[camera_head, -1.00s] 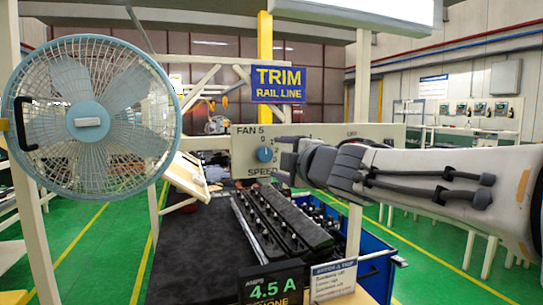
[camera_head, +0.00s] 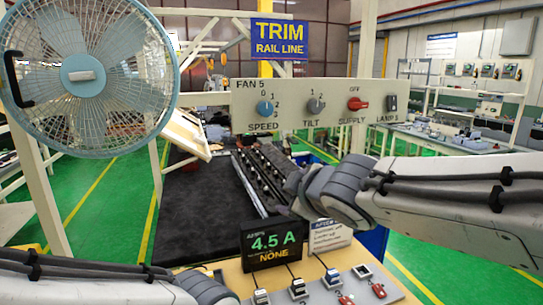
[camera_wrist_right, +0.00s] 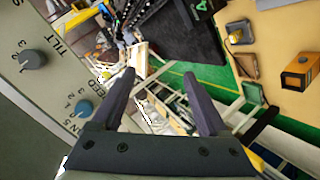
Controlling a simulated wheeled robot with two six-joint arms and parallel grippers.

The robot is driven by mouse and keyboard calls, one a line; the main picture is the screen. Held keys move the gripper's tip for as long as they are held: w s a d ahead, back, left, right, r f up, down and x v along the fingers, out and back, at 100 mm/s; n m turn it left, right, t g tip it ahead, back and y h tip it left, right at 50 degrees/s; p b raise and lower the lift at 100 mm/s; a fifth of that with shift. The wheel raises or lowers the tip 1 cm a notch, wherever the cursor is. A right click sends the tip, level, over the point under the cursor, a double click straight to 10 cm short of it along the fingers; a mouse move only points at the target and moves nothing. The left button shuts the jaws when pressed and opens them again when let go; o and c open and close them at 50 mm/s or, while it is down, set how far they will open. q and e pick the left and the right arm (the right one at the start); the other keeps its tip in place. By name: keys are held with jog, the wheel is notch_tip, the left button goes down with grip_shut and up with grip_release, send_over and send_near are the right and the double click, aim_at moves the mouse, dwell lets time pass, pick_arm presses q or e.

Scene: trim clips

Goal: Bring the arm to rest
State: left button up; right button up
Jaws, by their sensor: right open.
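My right arm reaches in from the right in the head view. Its gripper (camera_head: 291,187) is partly hidden by its own wrist and shows in front of the black rail, below the fan panel (camera_head: 335,92). In the right wrist view the two dark fingers (camera_wrist_right: 159,75) stand apart with nothing between them. The panel lies to the left of the fingers in that view. My left arm shows at the bottom left of the head view, but its gripper is out of the picture.
The panel carries a blue speed knob (camera_head: 265,108), a tilt knob (camera_head: 316,105) and a red supply switch (camera_head: 358,104). A fan (camera_head: 84,75) stands at left. Below are a 4.5 A display (camera_head: 272,244) and a wooden desk (camera_head: 232,278) with several small switches.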

jog(key=s+f+m+g+h+b, duration=0.1)
jog(key=s+f+m+g, duration=0.5)
jog(key=s+f+g, duration=0.6)
jog(key=s+f+h, duration=0.1)
jog(key=s+f, duration=1)
jog(key=s, duration=0.3)
jog(key=shift+s+d+m, duration=0.2)
jog(key=shift+s+m, duration=0.1)
jog(key=shift+m, duration=0.1)
jog(key=shift+f, duration=0.1)
jog(key=shift+c, duration=0.4)
